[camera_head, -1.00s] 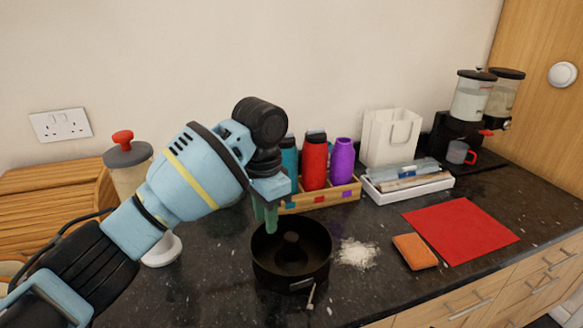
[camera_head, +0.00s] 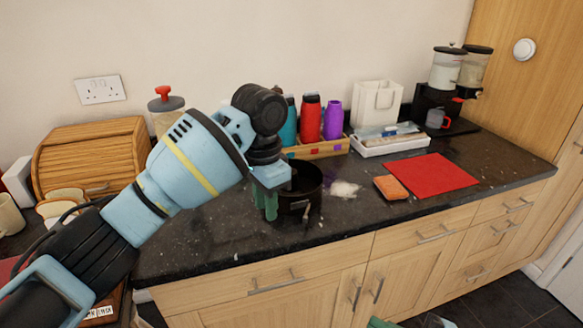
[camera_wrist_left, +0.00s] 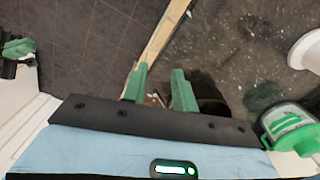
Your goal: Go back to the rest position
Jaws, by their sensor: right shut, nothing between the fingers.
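My left gripper (camera_head: 267,204) hangs in front of the left side of the black round pan (camera_head: 312,183) on the counter. In the left wrist view its two green fingers (camera_wrist_left: 160,88) are apart with a gap, and I see nothing held between them. Part of the pan's dark shape lies beside the right finger there.
Bottles in a wooden box (camera_head: 318,149) stand behind. A bread box (camera_head: 88,158) and mugs are at left. Floor is free in front of the cupboards.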

